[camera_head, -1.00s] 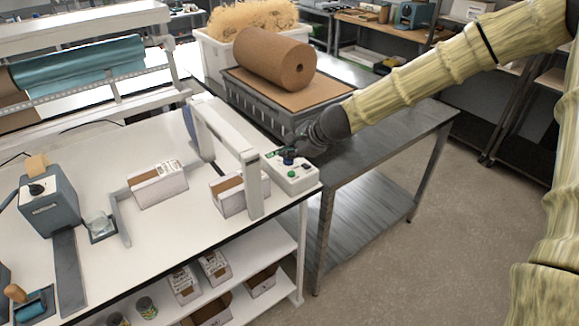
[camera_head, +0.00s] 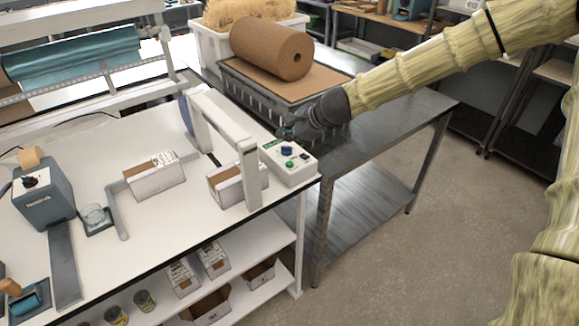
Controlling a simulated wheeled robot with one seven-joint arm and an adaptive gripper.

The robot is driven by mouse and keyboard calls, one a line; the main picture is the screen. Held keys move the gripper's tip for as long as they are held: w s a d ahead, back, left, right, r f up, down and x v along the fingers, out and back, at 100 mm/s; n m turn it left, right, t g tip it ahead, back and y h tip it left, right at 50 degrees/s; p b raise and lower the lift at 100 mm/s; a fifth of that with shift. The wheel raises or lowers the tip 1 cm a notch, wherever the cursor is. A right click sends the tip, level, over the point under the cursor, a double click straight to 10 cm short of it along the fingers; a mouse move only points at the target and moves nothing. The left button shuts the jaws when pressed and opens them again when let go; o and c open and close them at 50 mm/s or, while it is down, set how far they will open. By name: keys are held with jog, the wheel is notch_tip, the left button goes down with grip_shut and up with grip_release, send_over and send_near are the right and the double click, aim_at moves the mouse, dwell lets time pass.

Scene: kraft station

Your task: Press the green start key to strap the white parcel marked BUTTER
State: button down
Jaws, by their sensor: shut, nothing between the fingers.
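The white control box (camera_head: 291,172) stands at the bench's right corner beside the strapping arch (camera_head: 251,178). The green start key (camera_head: 289,164) is on its top, near a blue knob (camera_head: 286,151) and other small controls. A white parcel with a brown top (camera_head: 224,186) sits under the arch, partly hidden by its front post. Another white parcel (camera_head: 155,180) lies on the bench to the left. Their labels are too small to read, so I cannot tell which says BUTTER. My gripper (camera_head: 286,133) is shut and empty, just beyond the box's far end, apart from the green key.
A metal table (camera_head: 375,128) stands behind, with a grey crate bearing cardboard and a brown paper roll (camera_head: 271,52). A grey machine (camera_head: 43,188) and an angled guide (camera_head: 118,212) are on the bench left. Boxes and cans fill the shelf below. Floor at right is clear.

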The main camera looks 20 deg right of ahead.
aim_at(288, 164)
jog(key=shift+f+b, duration=2.6)
jog(key=shift+f, duration=0.85)
jog(key=shift+f, duration=0.1)
jog(key=shift+f+b, duration=0.3)
jog(key=shift+f+b, duration=0.35)
jog(key=shift+f, duration=0.15)
jog(key=shift+r, duration=0.1)
jog(key=shift+r+p, duration=0.85)
notch_tip(288, 164, up, 5)
jog(key=p, duration=0.4)
